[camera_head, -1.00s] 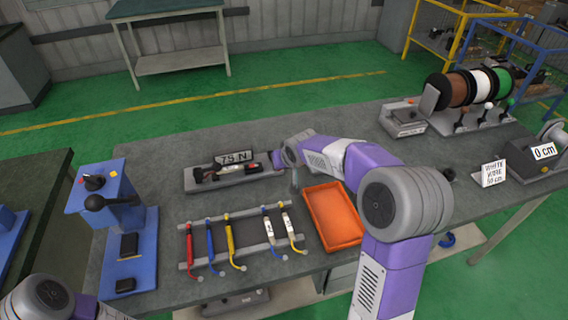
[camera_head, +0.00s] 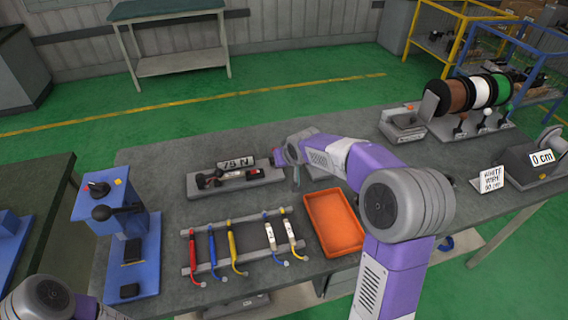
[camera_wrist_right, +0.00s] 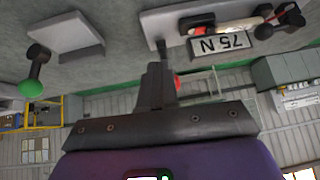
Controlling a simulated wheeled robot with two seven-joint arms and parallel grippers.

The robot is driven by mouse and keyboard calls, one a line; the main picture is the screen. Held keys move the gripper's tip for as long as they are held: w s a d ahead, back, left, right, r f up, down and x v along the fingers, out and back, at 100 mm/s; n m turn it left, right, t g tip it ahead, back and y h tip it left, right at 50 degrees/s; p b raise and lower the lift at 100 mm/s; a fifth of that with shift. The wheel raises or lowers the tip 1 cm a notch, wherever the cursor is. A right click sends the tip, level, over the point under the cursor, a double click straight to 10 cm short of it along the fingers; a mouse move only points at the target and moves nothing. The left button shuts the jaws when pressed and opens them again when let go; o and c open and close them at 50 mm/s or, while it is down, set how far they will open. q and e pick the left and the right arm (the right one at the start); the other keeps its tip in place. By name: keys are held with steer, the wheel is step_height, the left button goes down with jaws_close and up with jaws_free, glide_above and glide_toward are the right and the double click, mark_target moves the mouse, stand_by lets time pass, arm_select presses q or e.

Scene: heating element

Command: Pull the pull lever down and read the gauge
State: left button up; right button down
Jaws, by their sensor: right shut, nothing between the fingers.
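The pull tester is a grey base (camera_head: 215,190) on the bench with a black, white and red mechanism (camera_head: 225,178). I cannot tell which part is the pull lever. My right gripper (camera_wrist_right: 160,75) is shut and empty, its fingers close to the end of the tester base. In the head view it is at the right end of the tester, partly hidden by my arm. A small red part (camera_wrist_right: 177,83) shows behind the fingers. My left gripper is out of view.
A blue press (camera_head: 110,205) with a black lever stands at left. Coloured cables lie on a grey rack (camera_head: 240,235). An orange tray (camera_head: 335,222) is right of them. Wire spools (camera_head: 480,92) stand at the far right. A green-tipped black lever (camera_wrist_right: 33,72) shows in the wrist view.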

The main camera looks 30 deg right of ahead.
arm_select(q)
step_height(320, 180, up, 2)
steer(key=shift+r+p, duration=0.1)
steer(key=shift+p, duration=0.5)
arm_select(e)
steer(key=v, duration=1)
steer(key=shift+d+r, duration=0.2)
steer(key=shift+r, duration=0.15)
steer(key=shift+s, duration=0.15)
